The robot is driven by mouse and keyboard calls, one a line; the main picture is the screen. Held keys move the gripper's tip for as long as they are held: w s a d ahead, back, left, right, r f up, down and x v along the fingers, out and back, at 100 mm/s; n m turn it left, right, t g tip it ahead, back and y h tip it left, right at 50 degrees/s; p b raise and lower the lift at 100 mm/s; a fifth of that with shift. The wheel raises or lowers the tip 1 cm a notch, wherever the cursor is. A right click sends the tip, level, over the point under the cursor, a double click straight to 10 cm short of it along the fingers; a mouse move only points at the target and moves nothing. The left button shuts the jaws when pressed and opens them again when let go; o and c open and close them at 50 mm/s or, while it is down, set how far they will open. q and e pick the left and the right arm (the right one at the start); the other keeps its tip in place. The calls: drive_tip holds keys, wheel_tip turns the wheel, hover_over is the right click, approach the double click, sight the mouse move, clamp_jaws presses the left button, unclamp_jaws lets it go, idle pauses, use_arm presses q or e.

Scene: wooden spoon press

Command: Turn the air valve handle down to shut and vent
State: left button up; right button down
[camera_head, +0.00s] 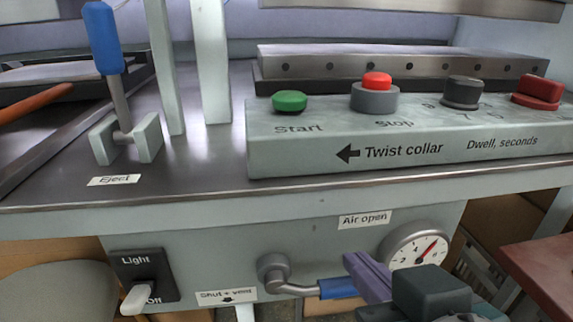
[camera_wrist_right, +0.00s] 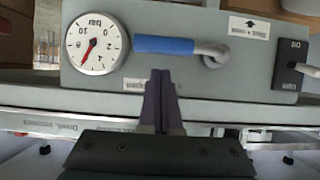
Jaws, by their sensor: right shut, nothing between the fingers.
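The air valve handle is a metal lever with a blue grip (camera_head: 338,288) that extends sideways to the right from its round pivot (camera_head: 274,267) on the press front. The "Air open" label (camera_head: 364,219) is above it and the "Shut + vent" label (camera_head: 227,296) is at its left. In the right wrist view, which is turned over, the blue grip (camera_wrist_right: 164,45) lies level. My right gripper (camera_head: 352,260) is shut and empty, its purple fingers overlapping the grip's right end in the head view. In the wrist view its fingertips (camera_wrist_right: 160,72) are just short of the grip; contact cannot be told. My left gripper is not in view.
A round pressure gauge (camera_head: 414,255) with a red needle is right of the handle, close to my right gripper. A light switch (camera_head: 140,283) is at the left. The press table's front edge (camera_head: 200,208) overhangs the panel. The Start, Stop and dwell controls (camera_head: 375,95) are above.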

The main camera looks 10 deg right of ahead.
drive_tip(key=shift+s+f, duration=0.15)
drive_tip(key=shift+f, duration=0.4)
